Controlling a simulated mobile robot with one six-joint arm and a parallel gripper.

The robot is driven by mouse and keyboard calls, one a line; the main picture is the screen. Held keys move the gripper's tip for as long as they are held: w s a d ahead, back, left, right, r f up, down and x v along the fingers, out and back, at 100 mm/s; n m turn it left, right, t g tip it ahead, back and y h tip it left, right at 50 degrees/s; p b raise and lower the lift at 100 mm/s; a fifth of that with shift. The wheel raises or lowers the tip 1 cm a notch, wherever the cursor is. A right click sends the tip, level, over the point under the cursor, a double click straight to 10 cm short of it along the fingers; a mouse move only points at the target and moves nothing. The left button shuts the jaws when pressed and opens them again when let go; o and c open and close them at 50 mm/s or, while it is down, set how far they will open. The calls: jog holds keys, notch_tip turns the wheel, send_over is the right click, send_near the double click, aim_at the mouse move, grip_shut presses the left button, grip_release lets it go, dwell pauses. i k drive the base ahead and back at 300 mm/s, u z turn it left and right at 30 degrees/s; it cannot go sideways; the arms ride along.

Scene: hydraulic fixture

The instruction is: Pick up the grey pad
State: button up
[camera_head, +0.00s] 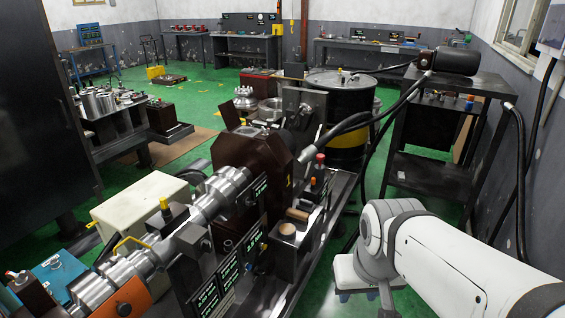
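I cannot make out the grey pad for certain among the many grey metal parts. The hydraulic fixture stands in the middle, with a brown housing (258,160) and a silver cylinder (222,192) running to the lower left. A small dark block with a round tan top (285,229) sits at its front right. My white arm comes in from the lower right and bends down beside the fixture. Its gripper fingers do not show, so I cannot see whether they hold anything.
A black and yellow drum (352,112) stands behind the fixture. A dark metal cart (430,175) with a motor and hoses is at the right. A bench with metal cylinders (98,103) is at the left. Green floor (215,85) is open toward the back workbenches.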

aim_at(303, 204)
jog(key=z, duration=0.8)
jog(key=i, duration=2.25)
jog(key=u, duration=2.05)
